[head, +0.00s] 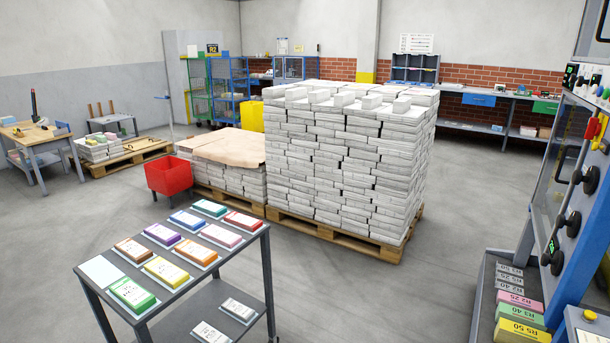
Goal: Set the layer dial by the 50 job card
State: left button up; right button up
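Several round black knobs stick out from the blue and grey machine frame (570,290) at the right edge. Three of them are an upper knob (589,180), a middle knob (573,223) and a lower knob (556,263). Which one is the layer dial, and its setting, I cannot tell. A yellow block labelled "R5 50" (522,331) lies at the front of a dark tray beside the machine. Green (520,314) and pink (520,298) labelled blocks lie behind it. Whether the yellow one is the 50 job card I cannot tell. Neither gripper is in view.
A grey cart (272,290) with several coloured card-like blocks stands at front left. A tall paper stack (345,170) on a pallet stands mid-room, with a lower covered stack and a red bin (168,174) beside it. Open floor (440,240) lies between stack and machine.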

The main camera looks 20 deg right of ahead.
aim_at(581, 81)
jog(key=i+l+z, duration=0.1)
jog(key=z, duration=0.3)
jog(key=i+z, duration=0.25)
jog(key=z, duration=0.2)
jog(key=i+z, duration=0.25)
jog(key=z, duration=0.15)
jog(key=i+z, duration=0.15)
jog(key=z, duration=0.25)
jog(key=i+j+z, duration=0.2)
jog(key=z, duration=0.25)
